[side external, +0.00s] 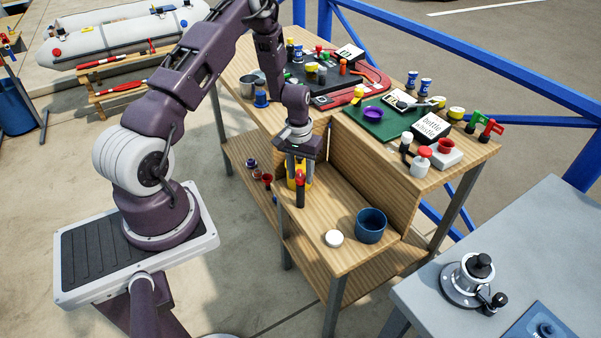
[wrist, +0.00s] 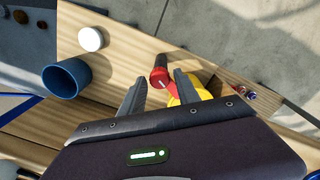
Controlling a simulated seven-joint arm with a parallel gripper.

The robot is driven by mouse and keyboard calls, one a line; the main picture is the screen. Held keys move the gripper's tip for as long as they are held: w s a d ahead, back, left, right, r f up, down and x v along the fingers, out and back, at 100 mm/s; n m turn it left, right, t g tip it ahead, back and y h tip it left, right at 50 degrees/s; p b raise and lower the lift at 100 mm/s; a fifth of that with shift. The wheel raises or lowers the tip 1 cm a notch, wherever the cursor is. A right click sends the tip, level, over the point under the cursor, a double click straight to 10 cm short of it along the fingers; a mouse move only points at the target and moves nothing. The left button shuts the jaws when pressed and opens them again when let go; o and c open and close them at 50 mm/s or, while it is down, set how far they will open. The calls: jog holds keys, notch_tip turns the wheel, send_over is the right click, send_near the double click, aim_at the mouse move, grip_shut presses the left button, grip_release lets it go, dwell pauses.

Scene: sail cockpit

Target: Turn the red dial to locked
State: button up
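The red dial (wrist: 163,80) shows in the wrist view just beyond my fingertips, with a thin white mark on its red part and a black round end sticking out. A yellow body (wrist: 190,88) is beside it, partly hidden by my right finger. In the side view the red and black part (side external: 300,188) stands in front of the yellow body (side external: 291,180) on the lower wooden shelf. My gripper (wrist: 158,88) is above it, fingers apart, one on either side of the red part. I cannot tell whether they touch it. No locked label is readable.
A blue cup (side external: 370,226) and a white round lid (side external: 334,239) stand on the same shelf. A wooden panel (side external: 372,172) rises behind. The upper bench is crowded with caps, bottles and a green mat (side external: 385,125). The shelf front between dial and lid is clear.

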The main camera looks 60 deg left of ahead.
aim_at(300, 176)
jog(key=shift+o, duration=0.6)
notch_tip(300, 176, up, 7)
jog(key=shift+s+a, duration=0.1)
